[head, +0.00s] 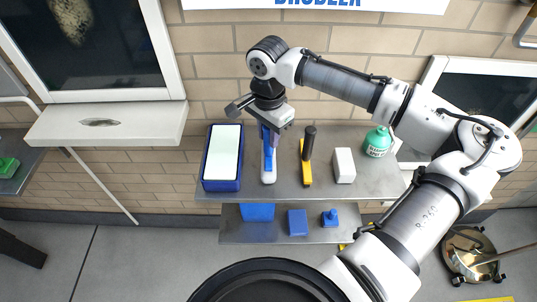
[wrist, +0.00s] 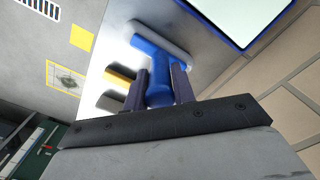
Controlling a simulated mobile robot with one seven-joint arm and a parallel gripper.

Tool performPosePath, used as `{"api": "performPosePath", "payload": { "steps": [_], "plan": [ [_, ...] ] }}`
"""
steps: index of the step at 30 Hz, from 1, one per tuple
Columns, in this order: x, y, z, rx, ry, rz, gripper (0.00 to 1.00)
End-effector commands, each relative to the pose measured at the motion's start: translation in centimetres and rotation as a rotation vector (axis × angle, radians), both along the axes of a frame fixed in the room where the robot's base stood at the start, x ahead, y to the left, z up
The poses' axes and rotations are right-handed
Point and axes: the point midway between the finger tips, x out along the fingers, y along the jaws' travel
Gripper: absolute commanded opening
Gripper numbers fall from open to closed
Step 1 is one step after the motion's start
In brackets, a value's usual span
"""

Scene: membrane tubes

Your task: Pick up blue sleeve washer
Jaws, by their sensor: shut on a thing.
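The blue sleeve washer (head: 268,158) has a blue handle and a pale, rounded sleeve. It stands with the handle up, and its sleeve is at or just above the top shelf; I cannot tell whether it touches. In the wrist view, the washer (wrist: 157,57) shows as a blue T-shape with a grey-white sleeve across its far end. My gripper (head: 269,126) is above the shelf, with its fingers shut on the handle. In the wrist view, the dark fingers (wrist: 160,87) lie on both sides of the blue handle.
On the grey shelf (head: 328,191), a blue tray with a pale top (head: 222,158) stands left of the washer. A yellow tool with a black handle (head: 307,160), a white block (head: 344,165) and a green bottle (head: 378,141) stand right. Blue items (head: 297,222) sit on the lower shelf.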

Motion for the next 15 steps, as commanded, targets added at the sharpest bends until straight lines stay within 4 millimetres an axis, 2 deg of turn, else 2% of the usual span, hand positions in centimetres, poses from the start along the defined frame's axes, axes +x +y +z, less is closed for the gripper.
{"api": "performPosePath", "payload": {
  "steps": [8, 11, 15],
  "plan": [
    [0.1, 0.0, 0.6, 0.001, -0.002, 0.000, 0.00],
    [0.1, 0.0, 1.9, 0.001, -0.004, -0.001, 0.00],
    [0.1, 0.0, 4.8, 0.002, -0.004, -0.001, 0.00]
  ]
}}
